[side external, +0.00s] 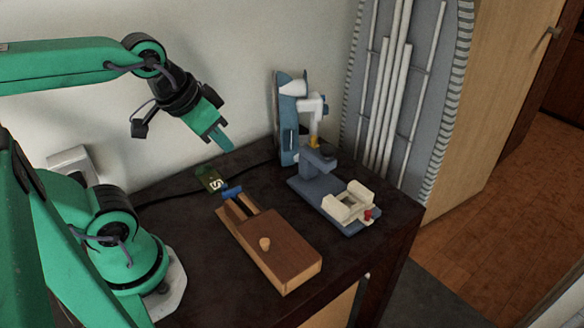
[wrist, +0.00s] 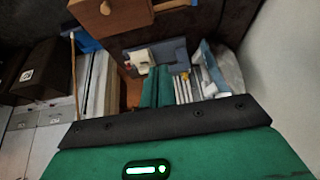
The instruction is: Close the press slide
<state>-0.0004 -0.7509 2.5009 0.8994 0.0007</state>
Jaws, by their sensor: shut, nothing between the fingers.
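The press (side external: 288,115) stands at the back of the dark table, with a blue upright, a white arm and a yellow tip. Its blue-grey base (side external: 311,187) reaches toward the table's right corner. The cream slide (side external: 348,203) sits at the base's near end, out from under the press head, with a red knob beside it. My gripper (side external: 217,137) is shut and empty, raised above the table to the left of the press and touching nothing. In the wrist view, the green fingers (wrist: 158,88) are together, with the cream slide (wrist: 140,60) just beyond them.
A wooden box (side external: 273,245) with a round knob and a blue end lies in front of the press. A small dark green item (side external: 211,179) lies behind it. The wall is close behind the press. The table's right edge is near the slide.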

